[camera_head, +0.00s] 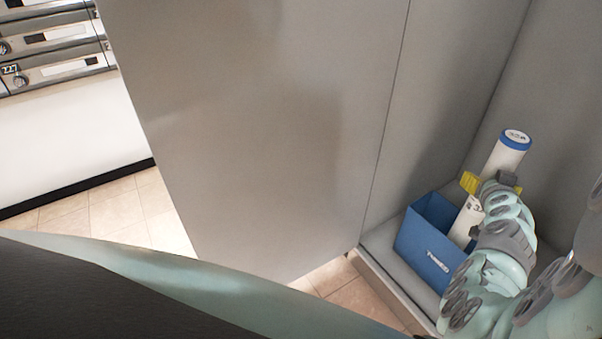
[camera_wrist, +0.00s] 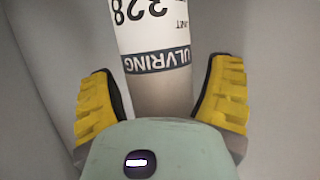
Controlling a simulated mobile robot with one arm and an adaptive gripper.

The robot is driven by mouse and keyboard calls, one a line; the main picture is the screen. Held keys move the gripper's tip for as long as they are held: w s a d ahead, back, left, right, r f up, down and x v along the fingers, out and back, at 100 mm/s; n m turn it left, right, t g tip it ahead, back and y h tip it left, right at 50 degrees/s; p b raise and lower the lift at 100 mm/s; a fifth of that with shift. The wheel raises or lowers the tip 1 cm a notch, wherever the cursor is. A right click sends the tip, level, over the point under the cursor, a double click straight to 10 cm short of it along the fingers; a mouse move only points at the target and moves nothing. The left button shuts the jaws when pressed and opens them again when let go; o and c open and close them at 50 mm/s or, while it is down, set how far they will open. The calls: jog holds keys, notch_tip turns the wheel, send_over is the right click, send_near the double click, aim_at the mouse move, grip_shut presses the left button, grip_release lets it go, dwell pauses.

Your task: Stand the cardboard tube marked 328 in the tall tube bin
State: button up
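The white cardboard tube (camera_head: 509,153) with a blue cap leans to the right. Its lower part shows below my gripper inside the blue bin (camera_head: 431,256), and its foot is hidden behind the bin's front wall. The middle of it is hidden by my gripper (camera_head: 488,183). In the wrist view the tube (camera_wrist: 153,45) bears the number 328 and a dark ULVRING band. My gripper (camera_wrist: 163,85) has its yellow fingers spread on both sides of the tube, with a visible gap at each side.
The bin stands on the pale floor of a grey cabinet, in a corner between grey walls (camera_head: 440,100). A large grey panel (camera_head: 270,110) fills the middle. Metal mailboxes (camera_head: 55,70) hang at the upper left above a tiled floor (camera_head: 110,210).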

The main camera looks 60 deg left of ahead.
jog(key=shift+o, duration=0.8)
jog(key=shift+r, duration=0.1)
jog(key=p+v, duration=0.3)
jog(key=v, duration=0.9)
jog(key=shift+r, duration=0.1)
